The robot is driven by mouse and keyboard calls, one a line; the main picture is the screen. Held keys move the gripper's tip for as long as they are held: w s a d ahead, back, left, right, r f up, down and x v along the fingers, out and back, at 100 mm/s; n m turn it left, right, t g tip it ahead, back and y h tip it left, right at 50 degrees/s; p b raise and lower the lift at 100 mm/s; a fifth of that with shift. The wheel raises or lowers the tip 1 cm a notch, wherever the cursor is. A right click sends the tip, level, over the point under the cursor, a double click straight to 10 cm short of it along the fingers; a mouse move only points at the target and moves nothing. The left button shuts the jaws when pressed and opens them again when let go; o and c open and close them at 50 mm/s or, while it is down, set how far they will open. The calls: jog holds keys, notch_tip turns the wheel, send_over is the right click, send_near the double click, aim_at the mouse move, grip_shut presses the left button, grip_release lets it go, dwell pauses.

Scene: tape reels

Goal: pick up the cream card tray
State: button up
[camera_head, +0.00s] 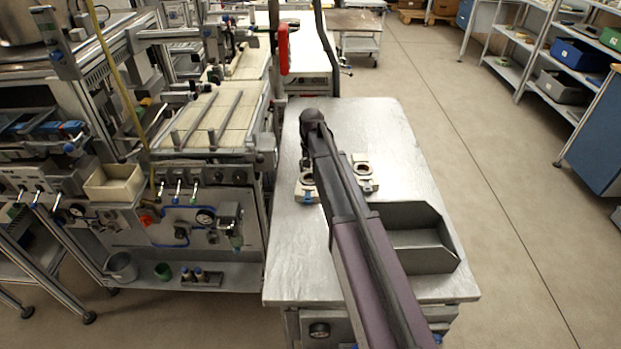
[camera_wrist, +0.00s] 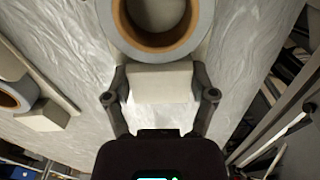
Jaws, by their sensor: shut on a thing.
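In the wrist view my gripper (camera_wrist: 159,76) has its two fingers closed on opposite sides of the cream block-like end of the cream card tray (camera_wrist: 162,90). A grey tape reel (camera_wrist: 114,34) with a brown core sits at the tray's far side. In the head view the tray (camera_head: 300,195) is at the left part of the metal table, under the end of my arm, which hides part of it. I cannot tell whether it is clear of the tabletop.
A second cream holder (camera_head: 366,186) with a reel stands to the right on the metal table (camera_head: 290,258); it also shows in the wrist view (camera_wrist: 44,117). An open grey metal bin (camera_head: 436,262) is at the front right. Machine benches border the left.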

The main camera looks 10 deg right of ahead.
jog(key=shift+r, duration=0.15)
jog(key=shift+s+r+p, duration=0.1)
jog(key=shift+r+p, duration=1.65)
jog(key=shift+p, duration=0.15)
jog(key=s, duration=0.5)
jog(key=s+d, duration=0.1)
jog(key=s, duration=0.4)
jog(key=s+r+p, duration=0.1)
jog(key=s, duration=0.4)
jog(key=shift+s+d, duration=0.15)
jog(key=shift+s, duration=0.25)
jog(key=shift+r, duration=0.15)
notch_tip(320, 180, up, 18)
jog(key=p, duration=1.8)
jog(key=shift+f, duration=0.2)
